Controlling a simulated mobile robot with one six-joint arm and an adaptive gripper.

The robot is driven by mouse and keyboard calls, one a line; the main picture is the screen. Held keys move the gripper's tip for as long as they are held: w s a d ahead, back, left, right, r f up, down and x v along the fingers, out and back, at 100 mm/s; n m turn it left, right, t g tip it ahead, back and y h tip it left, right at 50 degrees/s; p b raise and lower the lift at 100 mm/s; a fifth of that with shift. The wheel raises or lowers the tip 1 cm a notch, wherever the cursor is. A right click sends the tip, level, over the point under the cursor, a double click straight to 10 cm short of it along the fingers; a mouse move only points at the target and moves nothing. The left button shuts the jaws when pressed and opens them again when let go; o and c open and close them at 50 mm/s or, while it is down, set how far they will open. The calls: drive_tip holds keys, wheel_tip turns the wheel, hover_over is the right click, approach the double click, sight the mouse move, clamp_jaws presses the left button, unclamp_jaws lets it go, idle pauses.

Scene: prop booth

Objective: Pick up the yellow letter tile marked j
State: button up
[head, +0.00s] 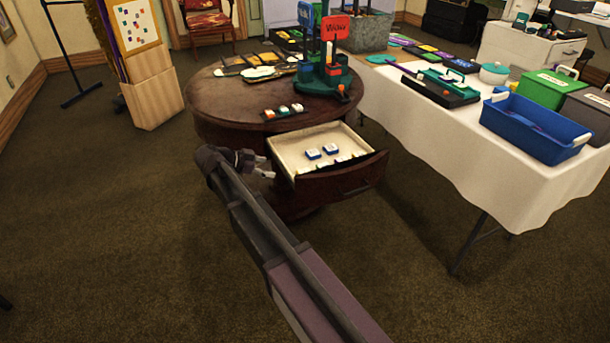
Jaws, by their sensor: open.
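An open drawer (286,150) sticks out from the round dark wooden table (215,108). Two blue-and-white tiles (313,154) lie on its pale floor. Several more small tiles (343,159) lie close behind the drawer front, partly hidden by it; some look yellowish or green. No letter can be read at this size, so I cannot tell which tile is marked j. My gripper (266,166) is open and empty, just left of the drawer, apart from the tiles.
To the right, a white-clothed table (420,130) holds a blue bin (530,128). Carpet is clear at left.

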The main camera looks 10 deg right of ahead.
drive_tip(key=b, duration=0.3)
approach(304, 172)
drive_tip(key=x, duration=0.2)
drive_tip(key=shift+s+d+f, duration=0.1)
drive_tip(key=shift+d+f, duration=0.15)
drive_tip(key=shift+f, duration=0.15)
drive_tip(key=shift+w+d+f+b, duration=0.25)
drive_tip(key=shift+d+b, duration=0.15)
drive_tip(key=shift+d, duration=0.25)
drive_tip(key=shift+d+f, duration=0.1)
drive_tip(key=shift+b+x, duration=1.2)
drive_tip(key=shift+x, duration=1.25)
drive_tip(key=shift+w, duration=0.1)
drive_tip(key=c, duration=0.9)
